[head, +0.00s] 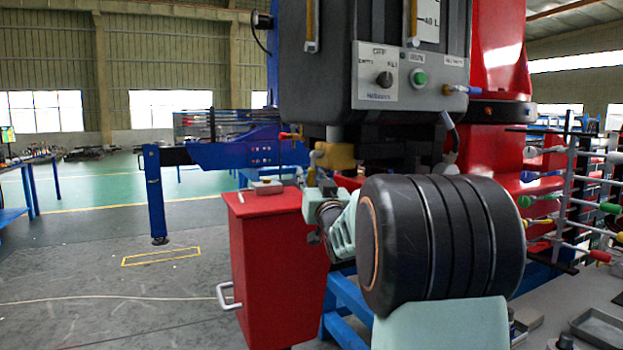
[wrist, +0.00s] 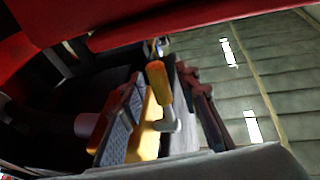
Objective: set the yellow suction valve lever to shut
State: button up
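In the wrist view, the yellow lever grip (wrist: 156,84) shows near the middle, on a bent grey metal rod (wrist: 168,118). A yellow part (wrist: 149,125) lies behind it. My gripper (wrist: 165,103) appears open, with a grey textured pad on the left and a dark jointed part on the right. The lever grip appears between these sides; I cannot tell whether either touches it. In the head view, a yellow fitting (head: 335,155) sits under the grey control box. My arm's dark round link hides much of the area beside it, and the gripper's fingers cannot be made out.
A grey control box (head: 380,79) with a black knob and green button hangs above my arm. A red cabinet (head: 272,260) stands below left. A rack of coloured handles (head: 575,200) stands at right. The floor (head: 100,290) at left is largely open.

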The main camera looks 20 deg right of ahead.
aim_at(312, 179)
jog(key=v, duration=1.2)
jog(key=shift+c, duration=0.2)
jog(key=shift+s+m, duration=0.1)
jog(key=shift+m, duration=0.2)
jog(key=c, duration=0.5)
jog(key=shift+s+f+m+p, duration=0.1)
jog(key=shift+s+m+p, duration=0.05)
jog(key=shift+m+p, duration=0.5)
jog(key=shift+c, duration=1.3)
jog(key=m+p, duration=0.1)
jog(key=m, duration=0.1)
jog(key=s+m+p, duration=0.1)
jog(key=m, duration=0.1)
jog(key=m+p, duration=0.1)
jog(key=m, duration=0.1)
jog(key=shift+s+a+f, duration=0.1)
jog(key=shift+s+f, duration=0.25)
jog(key=shift+f, duration=0.05)
grip_shut()
jog(key=w+r+m+p, duration=0.1)
jog(key=w+m, duration=0.2)
jog(key=w+d+r+m+p, duration=0.1)
jog(key=w+m+p, duration=0.1)
jog(key=w+m, duration=0.1)
jog(key=w+m+p, duration=0.1)
jog(key=w+m, duration=0.2)
jog(key=m, duration=0.1)
jog(key=shift+w+d+r, duration=0.25)
jog(key=shift+w+r, duration=0.1)
jog(key=shift+r, duration=0.05)
